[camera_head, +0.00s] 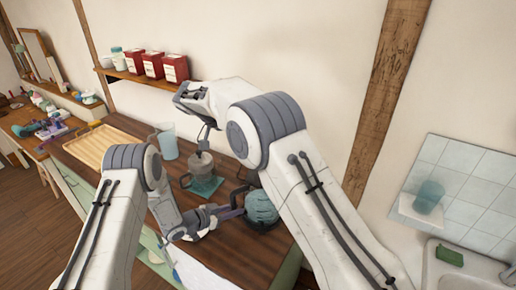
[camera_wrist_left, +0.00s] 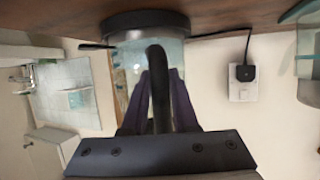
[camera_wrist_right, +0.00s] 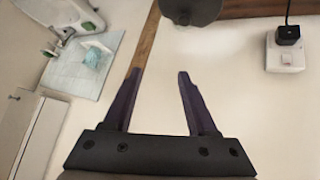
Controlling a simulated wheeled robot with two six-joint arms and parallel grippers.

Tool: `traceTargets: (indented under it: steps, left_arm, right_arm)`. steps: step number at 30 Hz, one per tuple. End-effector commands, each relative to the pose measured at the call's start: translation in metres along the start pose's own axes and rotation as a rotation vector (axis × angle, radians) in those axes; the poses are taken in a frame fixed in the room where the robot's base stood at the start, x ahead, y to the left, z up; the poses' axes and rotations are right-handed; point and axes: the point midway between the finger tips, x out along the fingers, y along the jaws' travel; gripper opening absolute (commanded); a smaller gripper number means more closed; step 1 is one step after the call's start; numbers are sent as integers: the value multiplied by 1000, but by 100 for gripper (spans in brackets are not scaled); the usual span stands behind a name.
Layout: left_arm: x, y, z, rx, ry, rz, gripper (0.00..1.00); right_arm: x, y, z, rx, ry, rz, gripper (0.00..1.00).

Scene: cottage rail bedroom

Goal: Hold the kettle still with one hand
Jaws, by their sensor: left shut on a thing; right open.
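The kettle (camera_head: 262,207) is a rounded, teal, see-through vessel on the brown counter (camera_head: 262,258). In the left wrist view, the kettle (camera_wrist_left: 122,50) shows glassy with a dark base, upside down. Its black handle (camera_wrist_left: 158,85) stands between the purple fingers of my left gripper (camera_wrist_left: 160,75). My left gripper (camera_head: 236,211) is shut on that handle, from the left in the head view. My right gripper (camera_wrist_right: 160,72) is open and empty in its wrist view. In the head view it is largely hidden at the end of my right arm, above the counter's back.
A blue-tinted cup (camera_head: 167,146) and a wooden tray (camera_head: 102,147) lie farther left. A shelf holds red tins (camera_head: 175,68). A cord runs to the wall socket (camera_wrist_left: 244,92).

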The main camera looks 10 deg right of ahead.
Motion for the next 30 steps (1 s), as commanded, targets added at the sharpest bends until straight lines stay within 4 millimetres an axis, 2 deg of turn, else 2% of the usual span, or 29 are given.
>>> traceTargets:
  steps: [1,3,6,12,17,23,30]
  left_arm:
    - [0,0,-1,1,2,0,0]
    - [0,0,-1,1,2,-1,0]
    - [0,0,-1,1,2,-1,0]
    - [0,0,-1,1,2,0,0]
    - [0,0,-1,1,2,0,0]
    - [0,0,-1,1,2,0,0]
    - [0,0,-1,1,2,0,0]
  right_arm:
    - [12,2,-6,3,-97,14,58]
    - [23,4,-9,-9,-237,13,58]
    - [31,2,-15,-18,-422,-25,58]
    - [32,-5,-31,-22,-669,-151,58]
    - [31,-10,-38,-23,-746,-215,58]
    - [45,-14,-24,-26,-758,-221,58]
    - [80,-23,10,-27,-757,-218,58]
